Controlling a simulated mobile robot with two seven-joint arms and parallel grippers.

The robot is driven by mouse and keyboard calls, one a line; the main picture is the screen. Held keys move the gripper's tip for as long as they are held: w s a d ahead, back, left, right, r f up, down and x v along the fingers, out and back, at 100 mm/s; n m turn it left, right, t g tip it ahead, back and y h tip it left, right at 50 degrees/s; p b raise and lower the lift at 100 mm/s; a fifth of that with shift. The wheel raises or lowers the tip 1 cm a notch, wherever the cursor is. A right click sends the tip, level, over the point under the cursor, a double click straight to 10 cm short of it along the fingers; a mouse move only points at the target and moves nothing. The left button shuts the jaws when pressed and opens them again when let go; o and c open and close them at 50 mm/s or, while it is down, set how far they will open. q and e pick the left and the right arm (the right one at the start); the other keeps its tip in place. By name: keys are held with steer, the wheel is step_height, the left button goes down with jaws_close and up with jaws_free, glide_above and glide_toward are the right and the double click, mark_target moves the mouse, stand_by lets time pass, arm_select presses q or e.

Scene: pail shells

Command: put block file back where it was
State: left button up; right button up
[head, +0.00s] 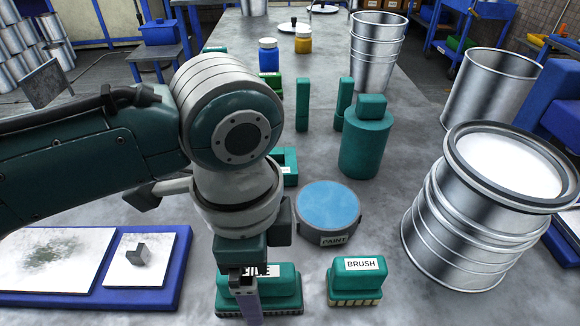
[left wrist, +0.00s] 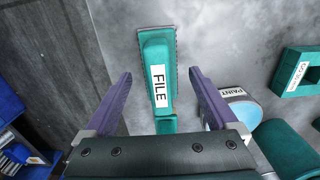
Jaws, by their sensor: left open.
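The block file (head: 285,290) is a teal block with a white FILE label, resting on the grey table at the front, left of the brush block. In the left wrist view the file (left wrist: 157,50) lies between the two purple fingers in the picture. My left gripper (head: 246,300) is open and empty, pointing down at the file; one finger hides part of the label in the head view. In the left wrist view the open gripper (left wrist: 160,73) spans the file, but whether the fingers reach down beside it I cannot tell. My right gripper is not in view.
A teal BRUSH block (head: 357,280) stands just right of the file. A round PAINT tub (head: 327,213) with a blue top is behind them. A large metal pail (head: 450,225) stands right. A blue-edged tray (head: 172,288) with white panels lies left.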

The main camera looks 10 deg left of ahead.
arm_select(q)
step_height(320, 180, up, 10)
steer(key=shift+f+p, duration=0.2)
steer(key=shift+p, duration=0.65)
steer(key=s+d+f+n+h, duration=0.2)
steer(key=s+d, duration=0.1)
steer(key=s, duration=0.1)
steer(key=s+a+n+t+y, duration=0.1)
steer(key=s+a+n+t, duration=0.2)
steer(key=s+a+n, duration=0.5)
steer(key=a+n, duration=0.2)
steer(key=a, duration=0.2)
steer(key=shift+a+r+n+t+y, duration=0.15)
steer(key=shift+n+t+y, duration=0.15)
steer(key=shift+n+y, duration=0.1)
